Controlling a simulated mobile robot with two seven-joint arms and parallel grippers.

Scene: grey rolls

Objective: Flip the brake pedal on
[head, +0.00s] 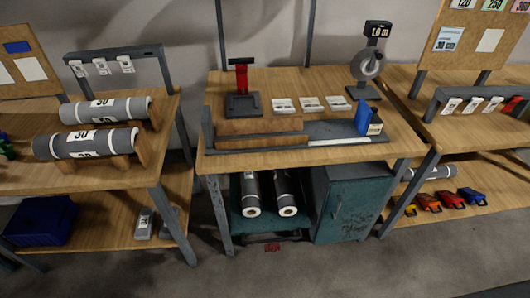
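A small red piece (272,248) lies low at floor level below the middle workbench (285,158), in front of the lower rolls. It looks like the brake pedal, but it is too small to tell whether it is up or down. A dark bar (272,237) runs just above it. Neither of my grippers is in view.
Two grey rolls (250,192) lie under the bench, left of a teal cabinet (345,203). A red-handled device (241,77) and a round dial gauge (368,65) stand on top. Side benches flank it. The floor (330,272) in front is clear.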

